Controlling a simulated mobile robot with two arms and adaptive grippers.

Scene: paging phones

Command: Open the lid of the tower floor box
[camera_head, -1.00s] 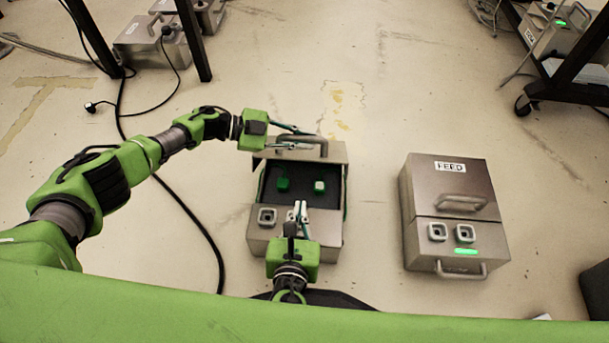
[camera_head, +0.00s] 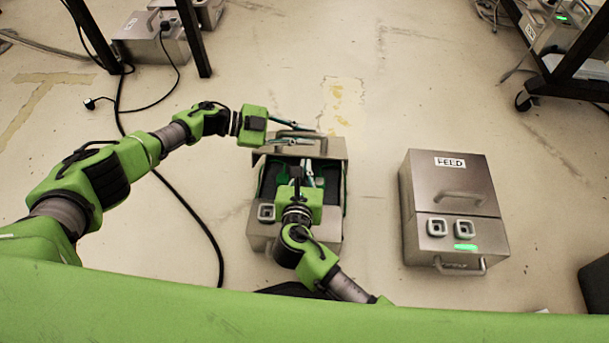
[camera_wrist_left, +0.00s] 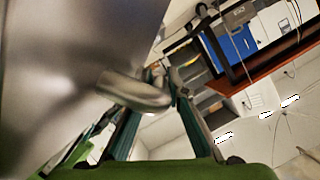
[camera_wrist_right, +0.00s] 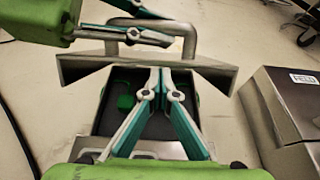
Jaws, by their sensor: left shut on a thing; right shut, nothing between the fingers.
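The floor box (camera_head: 332,232) in the middle has its lid (camera_head: 334,149) swung up at the far edge, and its dark interior shows. My left gripper (camera_head: 309,137) is shut on the lid's handle (camera_head: 290,136). The handle also shows in the left wrist view (camera_wrist_left: 135,92), beside the fingers (camera_wrist_left: 167,80). My right gripper (camera_head: 309,170) is shut and empty over the opening, with its fingertips (camera_wrist_right: 160,76) near the underside of the lid (camera_wrist_right: 92,68). A green part (camera_wrist_right: 124,101) lies inside the box. My right arm hides some of the interior and front panel.
A closed box labelled FEED (camera_head: 474,184) stands to the right, with a clear strip of floor between. A black cable (camera_head: 189,210) runs along the floor on the left. Table legs (camera_head: 193,40) and another box (camera_head: 140,45) stand at the back left.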

